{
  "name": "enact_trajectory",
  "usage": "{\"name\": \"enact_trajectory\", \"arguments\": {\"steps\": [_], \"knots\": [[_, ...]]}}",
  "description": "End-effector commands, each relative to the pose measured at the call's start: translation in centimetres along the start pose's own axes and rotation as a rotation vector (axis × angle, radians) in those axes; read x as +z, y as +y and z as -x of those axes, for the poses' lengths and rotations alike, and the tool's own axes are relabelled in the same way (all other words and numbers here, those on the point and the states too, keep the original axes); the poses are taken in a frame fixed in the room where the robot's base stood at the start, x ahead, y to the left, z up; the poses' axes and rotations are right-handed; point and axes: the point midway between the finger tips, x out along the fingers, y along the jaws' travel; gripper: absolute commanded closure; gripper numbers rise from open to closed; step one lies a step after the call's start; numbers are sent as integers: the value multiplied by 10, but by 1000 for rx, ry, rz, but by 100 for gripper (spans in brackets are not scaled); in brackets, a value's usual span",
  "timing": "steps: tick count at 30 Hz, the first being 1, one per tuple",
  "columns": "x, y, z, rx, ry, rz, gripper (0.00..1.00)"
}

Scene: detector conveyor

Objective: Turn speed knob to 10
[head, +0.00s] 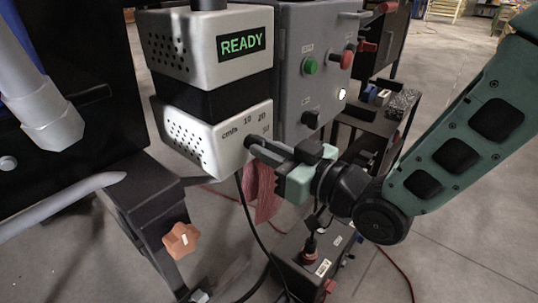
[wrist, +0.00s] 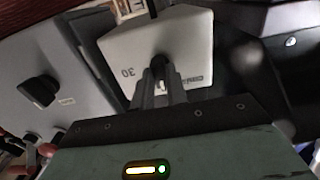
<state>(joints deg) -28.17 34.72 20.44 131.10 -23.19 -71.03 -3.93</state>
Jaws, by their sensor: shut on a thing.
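The white detector unit (head: 210,150) has a lower box with a dial printed "cm/s", 10, 20 and what looks like 30. The speed knob (head: 249,141) is at the lower part of this face, mostly hidden by my fingertips. My gripper (head: 257,148) reaches in from the right and is shut on the speed knob. In the wrist view my gripper (wrist: 161,74) points at the dial face, and an upside-down 30 shows left of the fingers. The knob's pointer direction cannot be made out.
A display (head: 242,42) above reads READY. A grey control box (head: 312,75) behind carries a green button (head: 310,66), a red button (head: 346,60) and a black knob (head: 311,119). An orange star knob (head: 181,240) is at lower left. Cables hang below the dial.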

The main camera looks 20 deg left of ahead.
Motion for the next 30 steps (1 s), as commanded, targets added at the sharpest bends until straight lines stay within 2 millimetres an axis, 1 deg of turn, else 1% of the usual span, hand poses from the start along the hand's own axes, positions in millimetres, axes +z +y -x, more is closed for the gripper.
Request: {"name": "enact_trajectory", "arguments": {"steps": [1, 16, 17, 18, 19, 30], "knots": [[2, 0, 1, 0, -4, 8, 100], [2, 0, 1, 1, -6, 25, 100], [2, 0, 1, 1, -5, 25, 77], [2, 0, 1, 1, -5, 25, 66], [2, 0, 1, 1, -5, 24, 64], [1, 1, -1, 0, -2, 24, 64]]}}
